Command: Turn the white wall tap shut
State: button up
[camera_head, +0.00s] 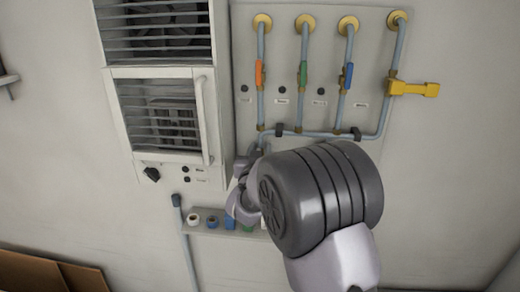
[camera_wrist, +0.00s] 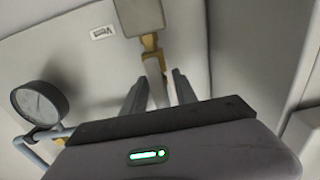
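In the wrist view a tap with a brass body (camera_wrist: 152,43) and a pale, whitish lever (camera_wrist: 155,82) is on the wall, below a grey block. My gripper (camera_wrist: 160,76) has its two dark fingers apart, one on each side of the lever. A narrow gap seems to show beside the lever; I cannot tell whether either finger touches it. In the head view my arm hides this tap and most of my gripper.
A round gauge (camera_wrist: 40,103) on a pipe stands left of my gripper. Pipes on the wall panel carry an orange tap handle (camera_head: 259,74), a green one (camera_head: 303,73), a blue one (camera_head: 348,75) and a yellow lever (camera_head: 414,88). A louvred cabinet (camera_head: 123,122) is at left, a small ledge (camera_head: 207,233) below.

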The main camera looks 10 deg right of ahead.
grip_shut()
